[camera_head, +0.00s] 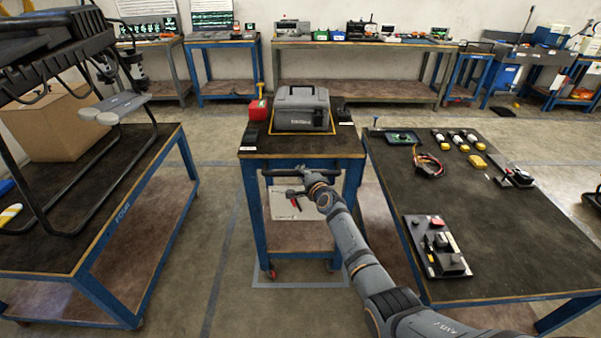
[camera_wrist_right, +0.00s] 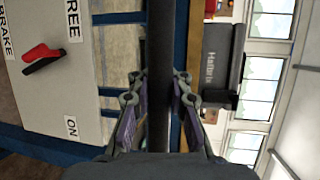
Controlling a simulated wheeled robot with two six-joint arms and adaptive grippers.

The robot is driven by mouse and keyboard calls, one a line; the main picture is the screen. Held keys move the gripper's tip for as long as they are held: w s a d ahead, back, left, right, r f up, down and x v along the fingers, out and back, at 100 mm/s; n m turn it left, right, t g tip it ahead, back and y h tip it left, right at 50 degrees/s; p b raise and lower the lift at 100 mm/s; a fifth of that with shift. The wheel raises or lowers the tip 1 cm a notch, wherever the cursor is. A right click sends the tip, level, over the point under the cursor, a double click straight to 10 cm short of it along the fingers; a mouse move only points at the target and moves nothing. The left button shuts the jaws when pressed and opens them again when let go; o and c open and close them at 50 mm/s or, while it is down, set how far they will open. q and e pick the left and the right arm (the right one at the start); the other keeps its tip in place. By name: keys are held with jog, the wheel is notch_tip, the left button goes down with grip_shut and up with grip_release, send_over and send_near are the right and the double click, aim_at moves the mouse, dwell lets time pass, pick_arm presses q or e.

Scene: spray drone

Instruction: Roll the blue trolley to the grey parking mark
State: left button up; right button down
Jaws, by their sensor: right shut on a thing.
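The blue trolley (camera_head: 246,176) stands between two benches, with a black top and a lower shelf. Its black handle bar (camera_head: 279,172) runs across the near side and shows upright in the right wrist view (camera_wrist_right: 160,70). My right gripper (camera_head: 305,178) is shut on the bar, with a finger on each side of it (camera_wrist_right: 158,102). A white brake panel (camera_head: 286,212) hangs below the bar. My left gripper is out of view.
A grey case (camera_head: 300,108) and a red container (camera_head: 259,109) ride on the trolley. The left bench (camera_head: 110,215) carries a drone and a cardboard box (camera_head: 60,125). The right bench (camera_head: 500,235) stands close to the trolley. Open floor lies behind it.

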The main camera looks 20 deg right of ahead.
jog(key=shift+d+r, duration=0.1)
jog(key=shift+r, duration=0.1)
jog(key=c, duration=1.3)
grip_release()
jog(key=shift+s, duration=0.1)
jog(key=shift+o, duration=0.5)
jog(key=shift+f, duration=0.1)
jog(key=v, duration=1.2)
jog(key=shift+f, duration=0.2)
